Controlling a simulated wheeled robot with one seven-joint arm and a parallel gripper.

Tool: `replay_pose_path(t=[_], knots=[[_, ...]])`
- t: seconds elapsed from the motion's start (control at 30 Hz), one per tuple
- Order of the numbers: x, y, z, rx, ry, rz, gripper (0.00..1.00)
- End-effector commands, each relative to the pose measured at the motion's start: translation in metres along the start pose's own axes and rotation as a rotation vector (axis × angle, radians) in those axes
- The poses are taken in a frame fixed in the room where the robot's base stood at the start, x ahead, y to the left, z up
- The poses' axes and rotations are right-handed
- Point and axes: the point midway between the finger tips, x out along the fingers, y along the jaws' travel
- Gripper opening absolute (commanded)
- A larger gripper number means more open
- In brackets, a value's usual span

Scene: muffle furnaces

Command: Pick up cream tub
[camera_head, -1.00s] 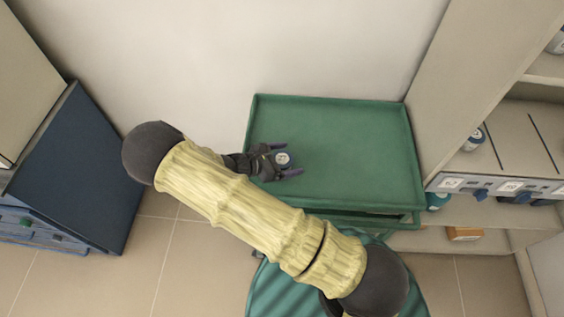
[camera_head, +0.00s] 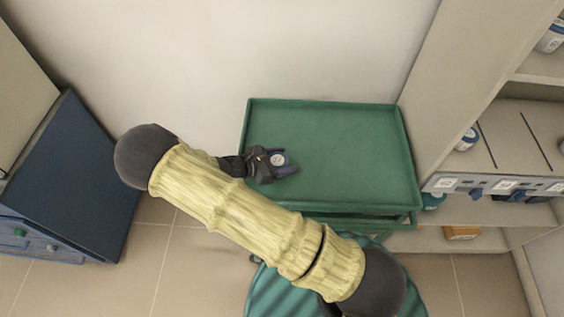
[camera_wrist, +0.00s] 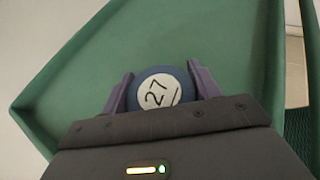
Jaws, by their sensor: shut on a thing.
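The cream tub (camera_head: 278,160) is a small round tub with a dark blue rim and a pale lid.
The rest of the green tray is empty, with a raised rim. A shelf unit (camera_head: 500,140) with several small containers stands at the right. A blue cabinet (camera_head: 75,180) stands at the left. A white wall is behind the tray.

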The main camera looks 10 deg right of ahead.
Motion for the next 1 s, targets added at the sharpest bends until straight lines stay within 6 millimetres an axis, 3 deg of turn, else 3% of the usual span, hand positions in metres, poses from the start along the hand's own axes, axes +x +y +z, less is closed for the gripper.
replay_pose_path(t=[0.27, 1.0], knots=[[-0.019, 0.000, 0.048, 0.004, 0.003, 0.001, 0.35], [-0.091, 0.000, 0.221, 0.003, 0.003, 0.001, 0.35]])
